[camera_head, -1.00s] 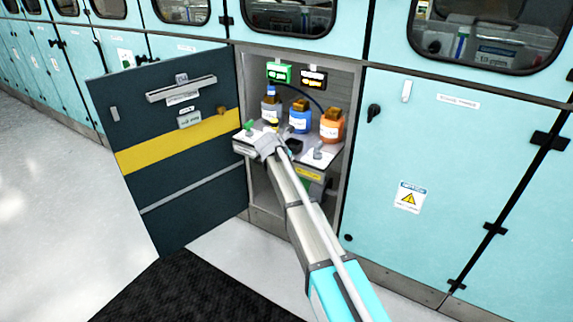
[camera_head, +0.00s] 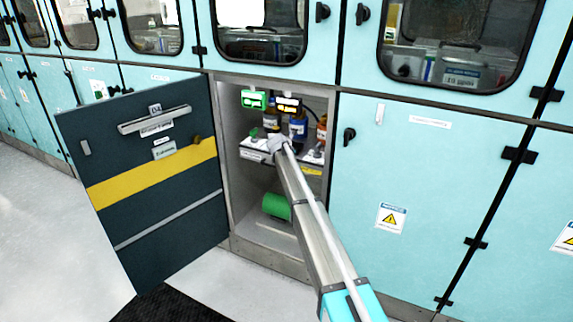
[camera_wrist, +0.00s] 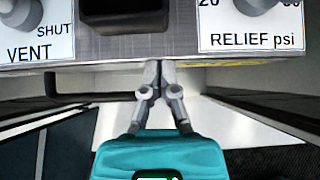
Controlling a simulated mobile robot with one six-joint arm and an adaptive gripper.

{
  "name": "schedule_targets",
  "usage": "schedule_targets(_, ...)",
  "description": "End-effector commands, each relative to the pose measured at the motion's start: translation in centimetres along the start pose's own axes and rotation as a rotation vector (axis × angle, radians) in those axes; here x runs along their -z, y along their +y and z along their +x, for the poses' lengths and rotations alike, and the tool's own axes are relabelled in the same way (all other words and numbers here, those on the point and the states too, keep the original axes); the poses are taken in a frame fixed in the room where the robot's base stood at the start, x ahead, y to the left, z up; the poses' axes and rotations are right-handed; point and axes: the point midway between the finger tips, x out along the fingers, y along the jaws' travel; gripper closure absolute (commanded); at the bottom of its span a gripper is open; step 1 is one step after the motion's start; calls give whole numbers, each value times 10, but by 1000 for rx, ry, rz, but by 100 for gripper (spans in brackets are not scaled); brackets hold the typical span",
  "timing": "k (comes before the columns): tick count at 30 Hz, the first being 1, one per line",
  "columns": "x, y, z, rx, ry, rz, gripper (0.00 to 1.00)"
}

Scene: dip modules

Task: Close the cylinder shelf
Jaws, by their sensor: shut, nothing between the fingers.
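The shelf (camera_head: 257,154) sits inside the open cabinet, with bottles standing at its back: a blue one (camera_head: 298,127) and an orange one (camera_head: 321,133) show clearly. In the wrist view its grey front edge (camera_wrist: 100,51) runs across the picture, with VENT and RELIEF psi labels on top. My gripper (camera_wrist: 157,66) is shut and empty, its fingertips at the middle of that front edge, seemingly against it. In the head view my gripper (camera_head: 278,144) hides part of the shelf front.
The dark cabinet door (camera_head: 150,225) with a yellow stripe stands wide open on the left. A green cylinder (camera_head: 276,206) lies low in the cabinet under the shelf. Closed turquoise doors (camera_head: 430,190) are on the right. Pale floor lies in front.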

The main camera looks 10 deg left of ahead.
Motion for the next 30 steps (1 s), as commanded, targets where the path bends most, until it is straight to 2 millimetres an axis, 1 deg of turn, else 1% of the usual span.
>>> schedule_targets(4,-4,1,4,-1,0,-1,100)
schedule_targets(19,-4,1,3,-1,-2,-2,100)
schedule_targets(24,1,1,-2,0,-2,-1,100)
schedule_targets(30,14,3,-16,-1,-1,-2,100)
